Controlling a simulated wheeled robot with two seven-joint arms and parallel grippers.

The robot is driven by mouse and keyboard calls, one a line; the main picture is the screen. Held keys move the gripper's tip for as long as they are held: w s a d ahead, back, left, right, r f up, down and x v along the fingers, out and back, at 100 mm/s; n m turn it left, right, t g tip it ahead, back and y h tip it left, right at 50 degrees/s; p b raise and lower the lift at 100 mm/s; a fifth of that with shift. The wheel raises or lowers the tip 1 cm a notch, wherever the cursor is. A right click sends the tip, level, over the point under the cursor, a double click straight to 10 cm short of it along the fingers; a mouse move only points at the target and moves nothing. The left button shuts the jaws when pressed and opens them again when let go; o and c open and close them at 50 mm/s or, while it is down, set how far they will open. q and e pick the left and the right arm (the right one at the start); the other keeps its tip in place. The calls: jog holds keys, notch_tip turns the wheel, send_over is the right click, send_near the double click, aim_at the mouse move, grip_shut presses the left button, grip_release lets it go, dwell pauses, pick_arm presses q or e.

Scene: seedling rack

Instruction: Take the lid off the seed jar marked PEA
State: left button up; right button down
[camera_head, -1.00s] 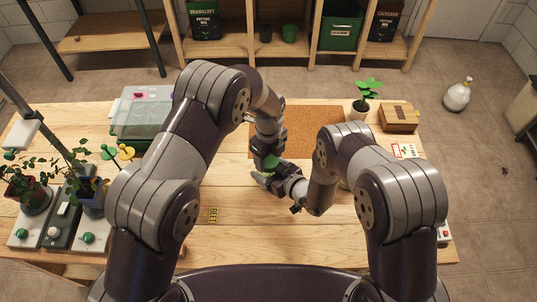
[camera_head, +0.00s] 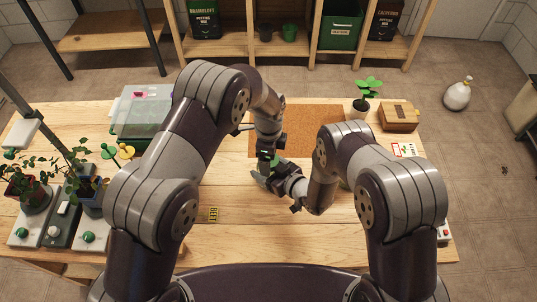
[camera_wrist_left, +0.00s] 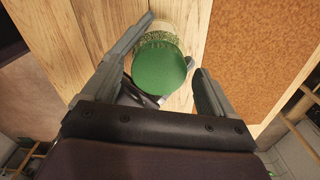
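The seed jar (camera_wrist_left: 151,38) is clear with green contents; its round green lid (camera_wrist_left: 160,66) is on it in the left wrist view. In the head view a bit of the green lid (camera_head: 274,159) shows between my grippers. My left gripper (camera_wrist_left: 172,50) is open, its fingers either side of the lid with gaps between. In the head view my left gripper (camera_head: 266,150) is above the jar. My right gripper (camera_head: 268,176) is low beside the jar and appears shut on its body, though the contact is mostly hidden.
A cork mat (camera_head: 305,132) lies behind the grippers. A potted plant (camera_head: 361,106) and a wooden box (camera_head: 399,117) stand back right. A lidded green tray (camera_head: 140,115) and potted seedlings (camera_head: 35,197) are at left.

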pick_arm(q)
notch_tip(320, 180, up, 5)
jog(key=shift+f, duration=0.2)
pick_arm(e)
grip_release()
